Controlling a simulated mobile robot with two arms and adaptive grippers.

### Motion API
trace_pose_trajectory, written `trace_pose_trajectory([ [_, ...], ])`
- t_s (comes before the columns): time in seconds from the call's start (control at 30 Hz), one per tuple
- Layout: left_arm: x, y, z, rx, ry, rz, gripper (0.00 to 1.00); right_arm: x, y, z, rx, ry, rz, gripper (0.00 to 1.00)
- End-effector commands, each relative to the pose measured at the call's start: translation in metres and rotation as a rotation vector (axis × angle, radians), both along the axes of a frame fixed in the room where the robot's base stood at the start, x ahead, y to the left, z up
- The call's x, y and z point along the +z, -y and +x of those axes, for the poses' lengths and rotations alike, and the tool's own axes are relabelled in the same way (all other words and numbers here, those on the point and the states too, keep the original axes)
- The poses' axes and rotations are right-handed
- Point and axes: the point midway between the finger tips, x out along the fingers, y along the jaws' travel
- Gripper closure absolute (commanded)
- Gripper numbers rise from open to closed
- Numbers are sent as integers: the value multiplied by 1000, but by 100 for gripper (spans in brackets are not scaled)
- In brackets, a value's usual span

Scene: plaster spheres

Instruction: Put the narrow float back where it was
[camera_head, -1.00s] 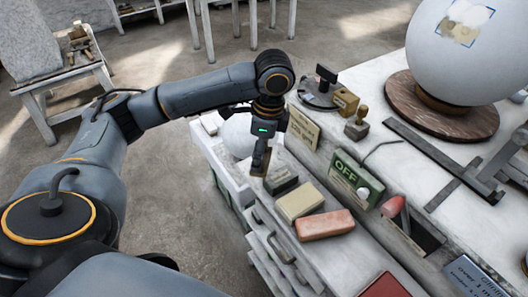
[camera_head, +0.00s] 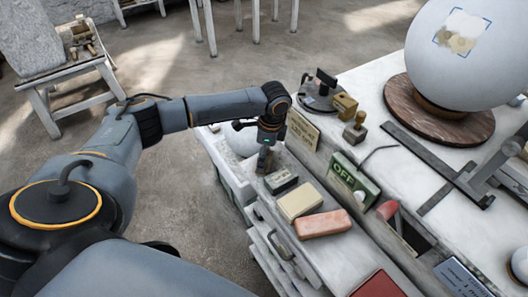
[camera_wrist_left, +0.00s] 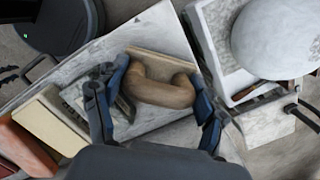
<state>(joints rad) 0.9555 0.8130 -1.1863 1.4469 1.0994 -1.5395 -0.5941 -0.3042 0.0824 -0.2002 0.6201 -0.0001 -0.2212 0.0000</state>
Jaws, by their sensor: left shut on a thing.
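The narrow float shows in the left wrist view as a pale wooden board (camera_wrist_left: 170,62) with a rounded brown handle (camera_wrist_left: 160,91). My left gripper (camera_wrist_left: 157,117) is shut on the handle, one finger at each end. In the head view my left gripper (camera_head: 264,167) points down over the far left end of the white cart top (camera_head: 268,210), beyond a dark grey-green block (camera_head: 281,182). The float is mostly hidden there by the gripper. I cannot tell whether the board touches the cart top. My right gripper is in neither view.
A cream block (camera_head: 300,203) and a pink block (camera_head: 323,223) lie in a row nearer me. A white sphere (camera_head: 241,139) sits beside the gripper, partly hidden. The OFF box (camera_head: 352,180) and a small sign (camera_head: 302,133) stand along the right edge.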

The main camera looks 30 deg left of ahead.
Motion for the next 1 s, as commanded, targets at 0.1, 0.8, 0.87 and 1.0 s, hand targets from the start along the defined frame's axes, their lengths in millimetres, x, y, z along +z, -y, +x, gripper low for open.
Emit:
trace_pose_trajectory([
  [0.1,0,0,0,0,1,-1,69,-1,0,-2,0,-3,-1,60],
  [0.8,6,1,1,1,3,-1,7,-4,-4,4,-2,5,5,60],
  [0.87,14,2,2,1,4,-2,7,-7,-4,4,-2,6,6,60],
  [1.0,42,6,4,-1,6,-3,7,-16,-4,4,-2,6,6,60],
])
